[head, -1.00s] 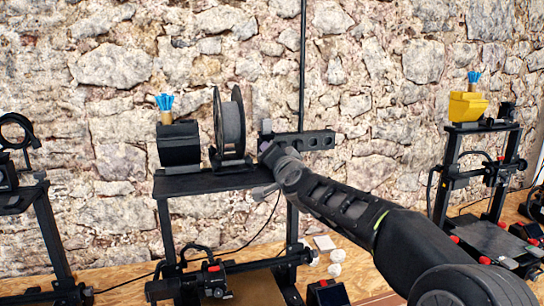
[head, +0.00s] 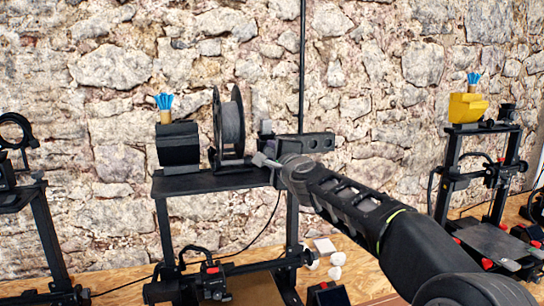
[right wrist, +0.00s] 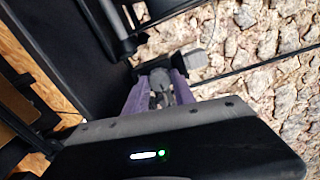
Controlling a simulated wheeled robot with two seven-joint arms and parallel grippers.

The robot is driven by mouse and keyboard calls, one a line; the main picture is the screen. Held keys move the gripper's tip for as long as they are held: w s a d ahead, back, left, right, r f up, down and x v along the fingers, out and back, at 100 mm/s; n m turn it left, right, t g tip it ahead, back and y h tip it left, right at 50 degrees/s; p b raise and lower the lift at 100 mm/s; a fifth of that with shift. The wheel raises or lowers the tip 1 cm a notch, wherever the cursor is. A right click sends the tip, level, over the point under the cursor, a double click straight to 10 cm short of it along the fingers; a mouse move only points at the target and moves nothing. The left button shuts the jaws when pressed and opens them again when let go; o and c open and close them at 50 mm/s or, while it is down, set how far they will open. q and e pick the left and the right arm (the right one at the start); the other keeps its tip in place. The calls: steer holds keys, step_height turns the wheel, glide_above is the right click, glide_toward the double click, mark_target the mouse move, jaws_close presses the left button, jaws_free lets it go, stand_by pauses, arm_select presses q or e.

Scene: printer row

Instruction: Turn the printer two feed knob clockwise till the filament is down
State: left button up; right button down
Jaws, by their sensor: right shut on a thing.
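Printer two appears to be the middle printer, with a black frame and top shelf (head: 205,182). A dark filament spool (head: 229,130) stands upright on that shelf. My right gripper (head: 266,158) is at the shelf's right end, its wrist covering most of what it holds. In the right wrist view its purple fingers (right wrist: 160,92) are closed around a small dark grey feed knob (right wrist: 160,80). A grey block (right wrist: 194,56) sits just beyond the fingertips. The filament's end and the knob's angle cannot be made out. My left gripper is not in view.
Another printer (head: 482,190) with a yellow bin (head: 467,107) is at the right. Part of a third printer (head: 45,230) is at the left. A stone wall is close behind.

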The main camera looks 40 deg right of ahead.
steer(key=shift+m, duration=0.9)
steer(key=c, duration=1.1)
jaws_free()
steer(key=shift+o, duration=0.2)
steer(key=shift+s, duration=0.1)
steer(key=v, duration=0.7)
steer(key=shift+s+b, duration=0.3)
